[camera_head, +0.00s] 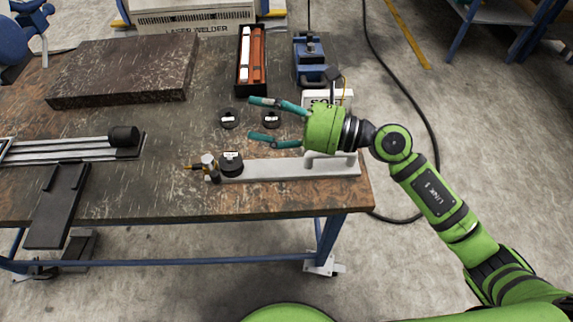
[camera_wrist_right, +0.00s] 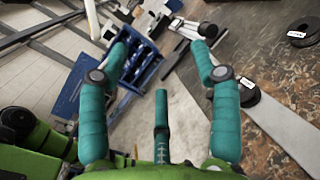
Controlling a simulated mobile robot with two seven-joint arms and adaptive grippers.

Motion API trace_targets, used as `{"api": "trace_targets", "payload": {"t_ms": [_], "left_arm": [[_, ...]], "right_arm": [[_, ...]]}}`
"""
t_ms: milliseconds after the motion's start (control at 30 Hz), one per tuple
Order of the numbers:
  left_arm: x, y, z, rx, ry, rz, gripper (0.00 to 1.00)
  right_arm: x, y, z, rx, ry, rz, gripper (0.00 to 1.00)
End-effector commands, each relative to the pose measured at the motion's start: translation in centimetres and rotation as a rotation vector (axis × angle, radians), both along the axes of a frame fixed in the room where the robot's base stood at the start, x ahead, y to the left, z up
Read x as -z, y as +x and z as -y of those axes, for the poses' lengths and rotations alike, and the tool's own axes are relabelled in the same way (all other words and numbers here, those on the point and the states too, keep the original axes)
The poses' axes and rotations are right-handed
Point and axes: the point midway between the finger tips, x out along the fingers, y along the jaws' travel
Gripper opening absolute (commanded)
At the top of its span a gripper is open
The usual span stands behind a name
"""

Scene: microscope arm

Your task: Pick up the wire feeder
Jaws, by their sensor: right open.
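The likely wire feeder (camera_head: 310,166) is a long grey bar with a raised handle at its right. A black labelled spool and a brass-tipped nozzle sit at its left end. It lies flat near the table's front right edge. My right gripper (camera_head: 251,118) has teal fingers spread apart and empty, above the table and behind the bar in the head view. In the right wrist view, my open right gripper (camera_wrist_right: 158,70) has nothing between its fingers; part of the grey bar (camera_wrist_right: 285,130) shows at the right. My left gripper is not in view.
A black tray (camera_head: 239,82), a blue device (camera_head: 310,62) and a white box (camera_head: 341,98) stand behind. A thick dark slab (camera_head: 125,70) and a railed fixture (camera_head: 70,148) occupy the left.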

Motion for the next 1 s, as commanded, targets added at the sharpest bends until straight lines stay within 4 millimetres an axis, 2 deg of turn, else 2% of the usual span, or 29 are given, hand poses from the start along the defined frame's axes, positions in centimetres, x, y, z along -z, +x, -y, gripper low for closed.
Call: {"api": "trace_targets", "payload": {"t_ms": [67,100,167,200,300,400,500,600,767,900,1000], "left_arm": [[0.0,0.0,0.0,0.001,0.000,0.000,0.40],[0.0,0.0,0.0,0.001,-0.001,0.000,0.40],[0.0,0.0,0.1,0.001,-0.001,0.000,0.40],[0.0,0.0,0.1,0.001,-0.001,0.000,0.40],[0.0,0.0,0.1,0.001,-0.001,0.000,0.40],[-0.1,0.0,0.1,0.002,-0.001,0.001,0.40],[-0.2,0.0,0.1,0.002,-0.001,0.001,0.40],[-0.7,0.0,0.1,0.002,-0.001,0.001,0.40],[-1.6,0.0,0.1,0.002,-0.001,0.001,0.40],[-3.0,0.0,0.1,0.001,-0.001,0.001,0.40],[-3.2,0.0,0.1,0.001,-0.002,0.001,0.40]], "right_arm": [[3.7,0.2,0.8,-0.091,-0.289,0.118,0.64],[5.8,0.4,1.8,-0.136,-0.434,0.164,0.64],[8.4,0.9,3.9,-0.194,-0.639,0.214,0.64],[9.9,1.3,5.7,-0.227,-0.765,0.234,0.64],[12.3,2.4,10.1,-0.288,-1.020,0.253,0.64],[13.3,3.0,13.5,-0.325,-1.184,0.247,0.64],[13.8,3.2,15.1,-0.344,-1.261,0.238,0.64],[14.5,3.4,15.2,-0.351,-1.278,0.231,0.64],[15.8,3.7,14.2,-0.351,-1.273,0.231,0.64],[17.4,4.2,13.0,-0.352,-1.270,0.230,0.64],[18.9,4.5,12.5,-0.350,-1.270,0.232,0.64]]}}
